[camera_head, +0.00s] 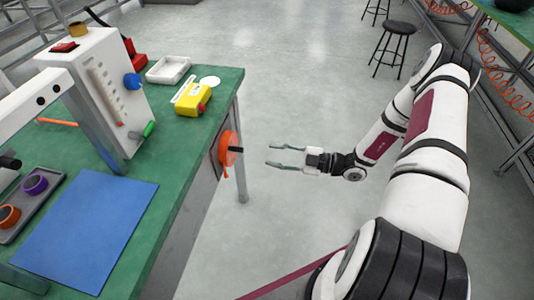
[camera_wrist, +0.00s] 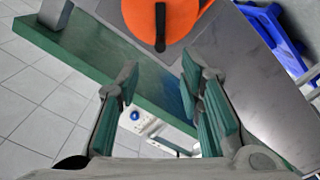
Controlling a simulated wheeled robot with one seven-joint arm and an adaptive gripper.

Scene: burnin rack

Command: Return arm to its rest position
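My gripper (camera_head: 271,155) is at the end of my white and maroon arm, over the open floor to the right of the green bench. Its two fingers are apart with nothing between them, and they point left toward an orange round knob (camera_head: 226,148) with a black handle on the bench's side. A gap separates the fingertips from the knob in the head view. In the wrist view, my gripper (camera_wrist: 160,74) also shows spread fingers, with the orange knob (camera_wrist: 150,12) beyond them at the top edge. My arm bends at a raised elbow at the right.
The green bench (camera_head: 178,160) at left carries a white instrument (camera_head: 95,75), a yellow box (camera_head: 190,100), a white tray (camera_head: 168,69) and a blue mat (camera_head: 85,230). Black stools (camera_head: 398,28) stand behind my arm. Another bench edge (camera_head: 515,30) is at far right. The middle floor is clear.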

